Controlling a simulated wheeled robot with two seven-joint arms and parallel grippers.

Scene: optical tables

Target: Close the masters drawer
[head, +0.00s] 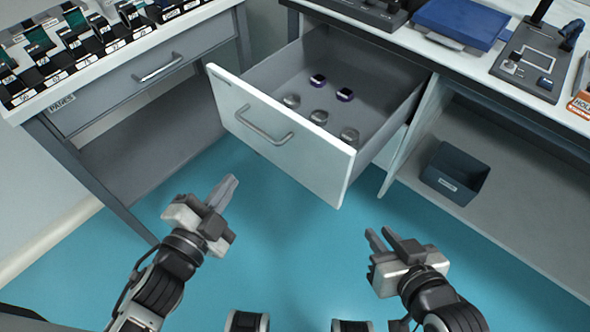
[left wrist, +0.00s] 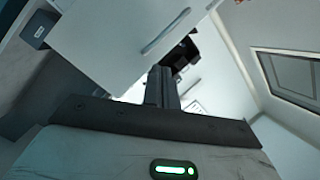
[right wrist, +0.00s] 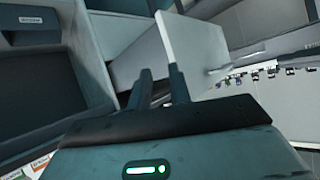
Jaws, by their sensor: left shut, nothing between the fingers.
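An open drawer (head: 270,137) with a white front panel and bar handle (head: 264,125) juts out from under the right-hand counter. I cannot read its label. Several small round pieces, some grey and some dark purple, lie inside. Its front also shows in the left wrist view (left wrist: 110,40) and, edge-on, in the right wrist view (right wrist: 186,50). My left gripper (head: 230,182) is shut and empty, in front of the drawer and left of it, apart from the handle. My right gripper (head: 380,235) is open and empty, below the drawer front's right corner in the picture, touching nothing.
A dark bin (head: 454,174) stands on the low shelf (head: 500,165) at right. A blue box (head: 460,20) lies on the right counter. The teal floor is clear.

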